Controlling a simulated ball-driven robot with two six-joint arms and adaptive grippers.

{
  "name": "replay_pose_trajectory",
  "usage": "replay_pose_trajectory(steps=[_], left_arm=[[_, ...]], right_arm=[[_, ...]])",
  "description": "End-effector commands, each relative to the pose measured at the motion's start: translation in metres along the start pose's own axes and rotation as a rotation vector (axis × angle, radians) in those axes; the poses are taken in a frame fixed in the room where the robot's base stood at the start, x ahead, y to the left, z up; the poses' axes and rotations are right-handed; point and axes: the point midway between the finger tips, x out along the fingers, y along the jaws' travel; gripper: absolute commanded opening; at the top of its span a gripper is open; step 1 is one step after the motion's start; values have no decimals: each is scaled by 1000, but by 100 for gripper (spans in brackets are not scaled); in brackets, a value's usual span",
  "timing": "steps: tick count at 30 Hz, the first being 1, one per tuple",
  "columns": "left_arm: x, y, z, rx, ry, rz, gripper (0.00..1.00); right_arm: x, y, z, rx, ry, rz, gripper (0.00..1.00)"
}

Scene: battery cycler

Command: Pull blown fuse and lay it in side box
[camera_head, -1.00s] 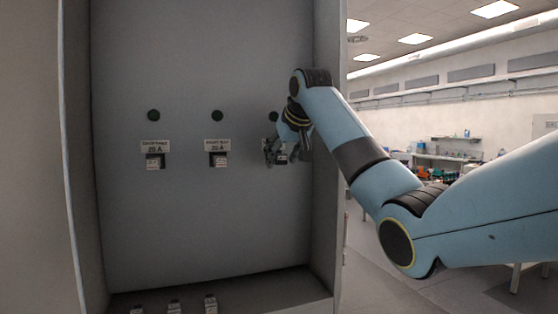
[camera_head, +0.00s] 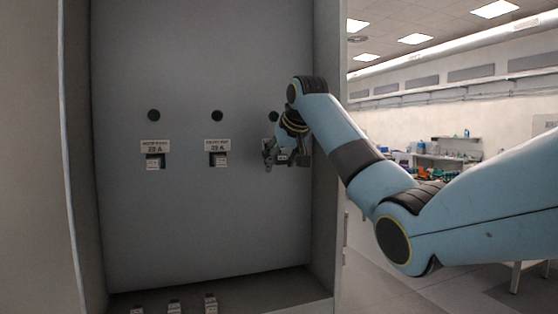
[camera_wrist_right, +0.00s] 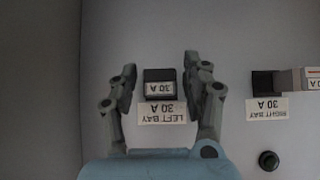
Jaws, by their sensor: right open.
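My right gripper (camera_head: 283,157) is at the rightmost fuse position on the grey cabinet back panel. The label beside this fuse reads LEFT BAY (camera_wrist_right: 162,113), upside down. A second fuse (camera_wrist_right: 306,79) is at the RIGHT BAY label (camera_wrist_right: 267,109). In the head view, fuses show in the left (camera_head: 154,162) and middle (camera_head: 219,160) positions. I cannot tell which fuse is blown. No side box is identifiable. My left gripper is not in view.
Dark round indicators (camera_head: 217,116) sit above the fuse positions. Several small pieces (camera_head: 174,307) stand on the cabinet's bottom ledge (camera_head: 265,288). The cabinet's right side wall (camera_head: 326,215) is close beside my right gripper. The panel below the fuses is clear.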

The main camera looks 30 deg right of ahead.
Motion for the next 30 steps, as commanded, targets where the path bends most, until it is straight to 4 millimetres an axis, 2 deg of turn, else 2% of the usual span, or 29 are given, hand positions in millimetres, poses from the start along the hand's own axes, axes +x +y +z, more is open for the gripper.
replay_pose_trajectory(steps=[4, 13, 30], left_arm=[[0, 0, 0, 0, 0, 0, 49], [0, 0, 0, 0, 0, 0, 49], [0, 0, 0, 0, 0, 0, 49]], right_arm=[[0, 0, 0, 0, 0, 0, 48], [0, 0, 0, 0, 0, 1, 9], [-14, 1, 12, 1, 0, 1, 9]])
